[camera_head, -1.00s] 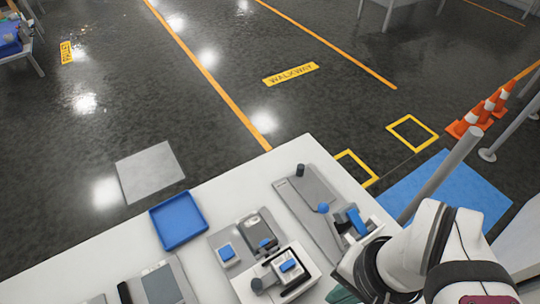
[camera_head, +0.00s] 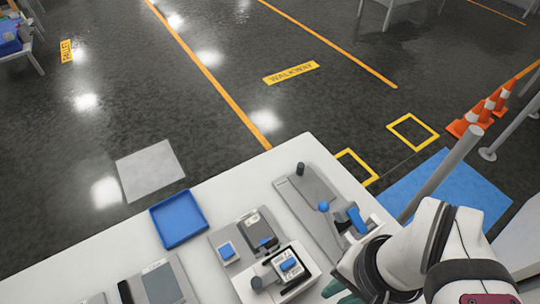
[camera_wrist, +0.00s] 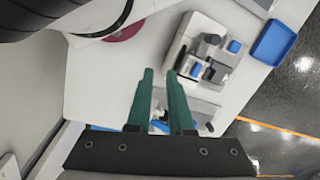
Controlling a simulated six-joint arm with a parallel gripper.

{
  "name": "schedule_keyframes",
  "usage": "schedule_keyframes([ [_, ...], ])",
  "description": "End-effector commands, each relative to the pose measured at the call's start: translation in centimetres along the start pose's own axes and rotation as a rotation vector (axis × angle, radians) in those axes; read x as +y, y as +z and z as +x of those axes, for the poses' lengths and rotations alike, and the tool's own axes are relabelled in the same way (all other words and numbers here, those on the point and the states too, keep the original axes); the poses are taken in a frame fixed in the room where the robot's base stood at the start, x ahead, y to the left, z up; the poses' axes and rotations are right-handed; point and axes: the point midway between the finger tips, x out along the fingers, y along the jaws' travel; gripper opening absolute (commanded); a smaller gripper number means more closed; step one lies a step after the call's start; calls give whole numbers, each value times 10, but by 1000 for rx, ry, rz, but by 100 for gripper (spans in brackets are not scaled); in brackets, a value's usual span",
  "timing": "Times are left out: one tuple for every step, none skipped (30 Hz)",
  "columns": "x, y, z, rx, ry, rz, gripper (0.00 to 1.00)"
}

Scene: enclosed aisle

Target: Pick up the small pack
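I cannot tell for certain which item is the small pack. One candidate is a small white block with a blue top (camera_head: 227,251), on a grey plate; it also shows in the wrist view (camera_wrist: 234,46). Another is a blue piece (camera_head: 287,265) on a white box-shaped fixture, beside a dark knob; it also shows in the wrist view (camera_wrist: 194,70). My gripper (camera_wrist: 160,72) has two green fingers with a gap between them and nothing held. It is over the white table, beside the fixtures. In the head view one green fingertip shows at the bottom; my arm hides the rest.
The white table (camera_head: 130,245) holds a blue tray (camera_head: 179,219) and a long grey plate (camera_head: 307,205) with a dark post and blue parts. Other grey devices (camera_head: 162,284) stand at the lower left. Bare tabletop lies around the tray. Orange cones (camera_head: 474,119) stand beyond on the floor.

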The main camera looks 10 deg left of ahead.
Motion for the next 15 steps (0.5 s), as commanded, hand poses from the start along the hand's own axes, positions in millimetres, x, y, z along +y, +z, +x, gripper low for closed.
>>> schedule_keyframes([
  [0, 0, 0, 0, 0, 0, 31],
  [0, 0, 0, 0, 0, 0, 36],
  [0, 0, 0, 0, 0, 0, 43],
  [0, 0, 0, 0, 0, 0, 49],
  [0, 0, 0, 0, 0, 0, 54],
  [0, 0, 0, 0, 0, 0, 61],
  [0, 0, 0, 0, 0, 0, 67],
  [0, 0, 0, 0, 0, 0, 72],
  [0, 0, 0, 0, 0, 0, 79],
  [0, 0, 0, 0, 0, 0, 85],
  [0, 0, 0, 0, 0, 0, 90],
  [0, 0, 0, 0, 0, 0, 97],
  [0, 0, 0, 0, 0, 0, 100],
  [0, 0, 0, 0, 0, 0, 100],
  [0, 0, 0, 0, 0, 0, 100],
])
